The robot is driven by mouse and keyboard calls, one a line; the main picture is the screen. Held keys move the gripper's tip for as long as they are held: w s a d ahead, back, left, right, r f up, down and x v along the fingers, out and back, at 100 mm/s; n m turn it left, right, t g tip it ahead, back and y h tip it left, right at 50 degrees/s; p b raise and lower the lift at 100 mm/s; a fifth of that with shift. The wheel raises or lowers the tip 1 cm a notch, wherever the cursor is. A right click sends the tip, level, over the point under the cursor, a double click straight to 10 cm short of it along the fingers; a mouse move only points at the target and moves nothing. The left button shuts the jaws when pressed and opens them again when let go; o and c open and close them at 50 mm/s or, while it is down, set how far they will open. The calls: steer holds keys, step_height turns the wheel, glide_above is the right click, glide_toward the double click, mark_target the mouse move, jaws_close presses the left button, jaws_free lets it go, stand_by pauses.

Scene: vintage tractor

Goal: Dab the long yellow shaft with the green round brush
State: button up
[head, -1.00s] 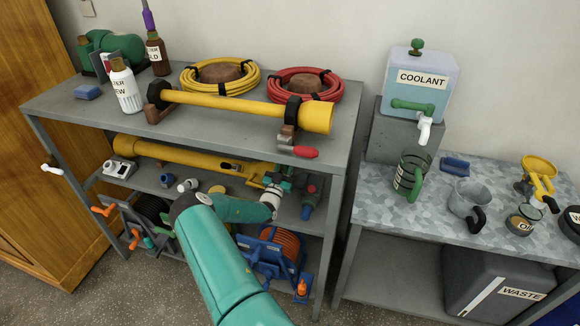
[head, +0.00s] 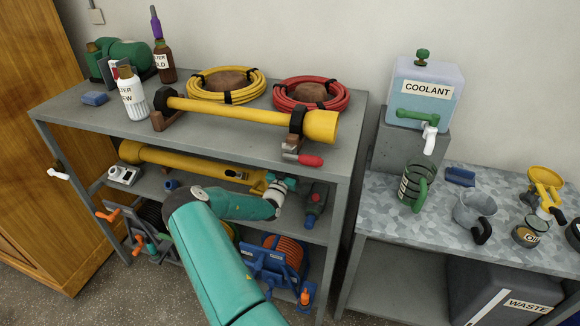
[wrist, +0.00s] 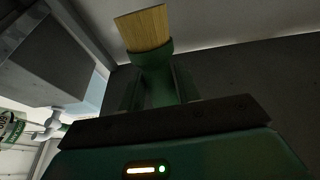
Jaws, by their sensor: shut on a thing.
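A long yellow shaft (head: 225,108) lies across two brown supports on the top shelf, its wider end at the right near a red-handled clamp. My gripper (head: 284,181) is in front of the middle shelf, below the shaft's right end and apart from it. In the wrist view, my gripper (wrist: 158,98) is shut on the green round brush (wrist: 154,70), whose tan bristles point away from the jaws. In the head view the brush is too small and cluttered to make out clearly.
A second yellow tube (head: 185,158) lies on the middle shelf behind my arm. A yellow coil (head: 226,85) and a red coil (head: 311,94) lie behind the shaft. White bottle (head: 132,97) stands at the left. The coolant tank (head: 424,90) is on the right.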

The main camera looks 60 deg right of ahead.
steer(key=shift+r, duration=0.1)
steer(key=shift+r, duration=1.45)
